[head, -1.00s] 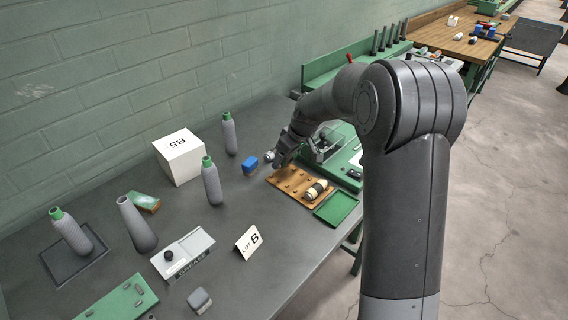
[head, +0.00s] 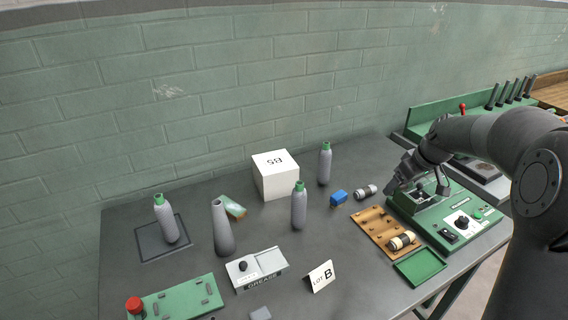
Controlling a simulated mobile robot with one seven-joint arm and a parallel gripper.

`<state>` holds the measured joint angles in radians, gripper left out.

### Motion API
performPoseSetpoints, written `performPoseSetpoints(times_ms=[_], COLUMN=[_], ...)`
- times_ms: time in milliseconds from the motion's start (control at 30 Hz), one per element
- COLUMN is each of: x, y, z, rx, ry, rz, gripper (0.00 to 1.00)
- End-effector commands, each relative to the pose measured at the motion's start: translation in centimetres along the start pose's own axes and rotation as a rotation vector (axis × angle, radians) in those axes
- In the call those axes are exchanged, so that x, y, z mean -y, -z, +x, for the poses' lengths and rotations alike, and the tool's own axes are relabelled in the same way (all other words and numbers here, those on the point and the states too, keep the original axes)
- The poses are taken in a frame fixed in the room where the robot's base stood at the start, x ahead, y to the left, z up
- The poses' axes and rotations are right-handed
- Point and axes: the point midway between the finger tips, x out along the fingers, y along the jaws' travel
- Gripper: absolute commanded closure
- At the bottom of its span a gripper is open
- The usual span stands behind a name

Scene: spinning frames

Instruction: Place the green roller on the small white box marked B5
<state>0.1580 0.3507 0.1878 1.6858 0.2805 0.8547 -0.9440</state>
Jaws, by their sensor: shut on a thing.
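The small white box marked B5 (head: 275,177) stands on the grey table near the wall, its label on the flat top, and nothing lies on that top. My gripper (head: 400,186) is at the right, above the table by the left end of a green machine (head: 455,213), well to the right of the box. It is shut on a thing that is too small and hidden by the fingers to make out. I see no green roller lying loose. A grey-white roller (head: 366,191) lies on the table just left of my gripper.
Bottles with green caps (head: 299,207) (head: 325,164) stand right of the box. A blue block (head: 339,198) lies between box and gripper. A wooden peg board (head: 372,226) holds a cream and black roller (head: 402,241). A green tray (head: 420,267) lies in front.

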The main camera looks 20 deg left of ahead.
Motion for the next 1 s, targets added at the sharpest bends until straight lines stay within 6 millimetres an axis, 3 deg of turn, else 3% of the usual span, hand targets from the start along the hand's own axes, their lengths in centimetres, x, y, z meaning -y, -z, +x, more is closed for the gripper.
performPoseSetpoints(times_ms=[33, 200, 500, 633, 800, 1000], x=[1.1, 4.8, 12.9, 15.5, 17.3, 19.9], y=[2.4, 9.3, 19.3, 21.7, 23.1, 24.6], z=[0.2, 0.5, 0.3, 0.2, 0.2, 2.9], rx=[-0.002, 0.003, 0.0, -0.003, -0.004, -0.003], ry=[0.004, 0.008, 0.0, -0.005, -0.007, -0.006], rz=[-0.013, -0.017, -0.008, 0.001, 0.006, 0.005], gripper=[0.49, 0.49, 0.49, 0.49, 0.49, 0.49])
